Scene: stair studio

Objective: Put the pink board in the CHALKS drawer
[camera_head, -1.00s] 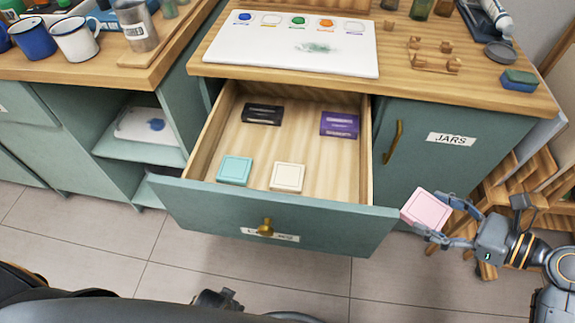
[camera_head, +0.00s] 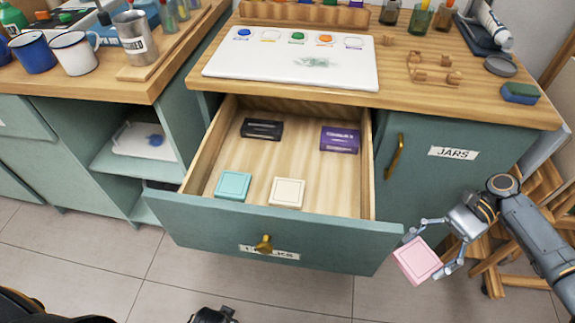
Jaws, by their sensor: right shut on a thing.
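The pink board (camera_head: 417,261) is a small square plate, held tilted by my right gripper (camera_head: 429,249). The gripper's two fingers are shut on its edges. The board is in front of the cabinet, just right of the open drawer's (camera_head: 270,234) front right corner. The drawer is teal with a brass knob and a label, partly hidden by the knob. Inside it lie a teal square (camera_head: 233,186), a cream square (camera_head: 287,192), a black box (camera_head: 262,129) and a purple box (camera_head: 340,139). Only a dark part of what may be my left gripper shows at the bottom edge.
The JARS door (camera_head: 440,160) is shut, right of the drawer. A white palette board (camera_head: 295,58) and a sponge (camera_head: 520,93) lie on the worktop (camera_head: 420,95). A wooden easel or rack (camera_head: 500,262) stands at right. The drawer's middle has free room.

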